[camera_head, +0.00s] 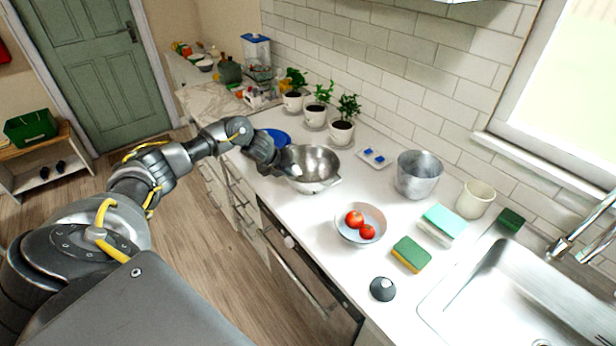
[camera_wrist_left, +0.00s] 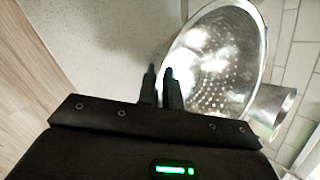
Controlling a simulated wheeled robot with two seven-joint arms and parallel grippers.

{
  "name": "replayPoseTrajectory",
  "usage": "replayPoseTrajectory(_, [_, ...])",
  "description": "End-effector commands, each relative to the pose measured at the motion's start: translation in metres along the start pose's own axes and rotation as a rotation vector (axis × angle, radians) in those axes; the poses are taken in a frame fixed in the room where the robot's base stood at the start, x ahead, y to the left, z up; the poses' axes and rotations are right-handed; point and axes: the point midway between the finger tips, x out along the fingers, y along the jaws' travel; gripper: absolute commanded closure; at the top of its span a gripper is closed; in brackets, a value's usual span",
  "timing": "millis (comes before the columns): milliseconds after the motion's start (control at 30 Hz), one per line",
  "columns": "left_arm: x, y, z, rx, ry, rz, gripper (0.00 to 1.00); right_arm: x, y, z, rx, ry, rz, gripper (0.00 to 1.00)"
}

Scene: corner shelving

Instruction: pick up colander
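The colander (camera_head: 316,160) is a shiny metal bowl with small holes and a side handle. It is at the middle of the counter in the head view, and in the left wrist view the colander (camera_wrist_left: 215,65) fills the upper right. My left gripper (camera_head: 284,161) is at its left rim. In the left wrist view the fingers of my left gripper (camera_wrist_left: 160,72) are close together, with the colander's near rim between their tips. I cannot tell whether the colander's base touches the counter. My right gripper is not in view.
A bowl with red tomatoes (camera_head: 345,233) stands nearer on the counter (camera_head: 310,222). A metal pot (camera_head: 417,178), a sponge (camera_head: 411,254) and the sink (camera_head: 500,290) are to the right. A blue bowl (camera_head: 279,136) is just behind my gripper. Potted plants (camera_head: 342,130) line the wall.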

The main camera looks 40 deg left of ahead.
Motion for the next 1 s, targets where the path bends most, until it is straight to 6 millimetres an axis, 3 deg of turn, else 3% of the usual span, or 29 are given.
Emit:
replayPoseTrajectory(667, [-0.007,-0.004,0.005,0.000,-0.004,-0.003,1.00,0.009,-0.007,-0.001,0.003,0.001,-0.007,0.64])
replayPoseTrajectory(800, [-0.025,-0.013,0.013,0.002,-0.008,-0.007,1.00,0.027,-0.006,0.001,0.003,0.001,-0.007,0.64])
replayPoseTrajectory(1000, [-0.087,-0.010,0.003,0.005,-0.009,-0.005,1.00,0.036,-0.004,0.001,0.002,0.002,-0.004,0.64])
